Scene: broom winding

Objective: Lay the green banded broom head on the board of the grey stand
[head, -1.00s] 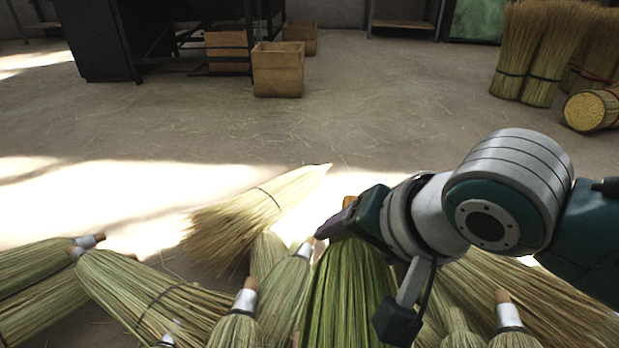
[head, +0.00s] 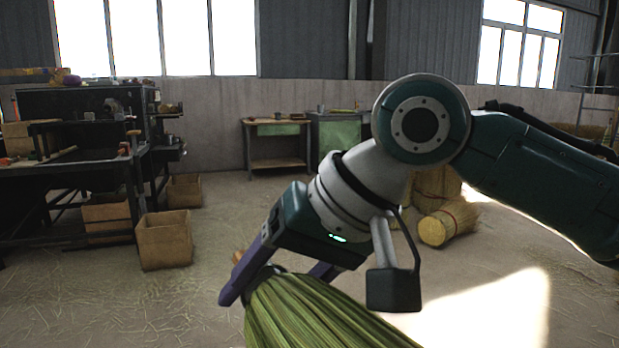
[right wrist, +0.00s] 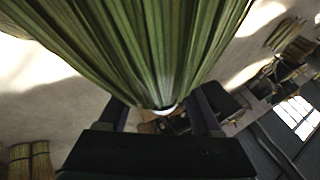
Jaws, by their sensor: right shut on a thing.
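The green broom head (head: 310,318) hangs from my right gripper (head: 268,285), its bristles spreading down and to the right, clear of the floor. The purple fingers are shut around its narrow neck end, with a bit of orange-brown handle stub showing behind one finger. In the right wrist view the green bristles (right wrist: 140,45) fill the top, and their narrow end lies between the fingers (right wrist: 160,112). I cannot make out its band clearly. I cannot pick out a grey stand with a board in either view. My left gripper is not in view.
A dark workbench (head: 70,165) with tools stands at the left, with wooden boxes (head: 164,240) beside it. A table (head: 277,145) stands by the back wall. Straw bundles (head: 447,222) sit behind my right arm. The floor between is open.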

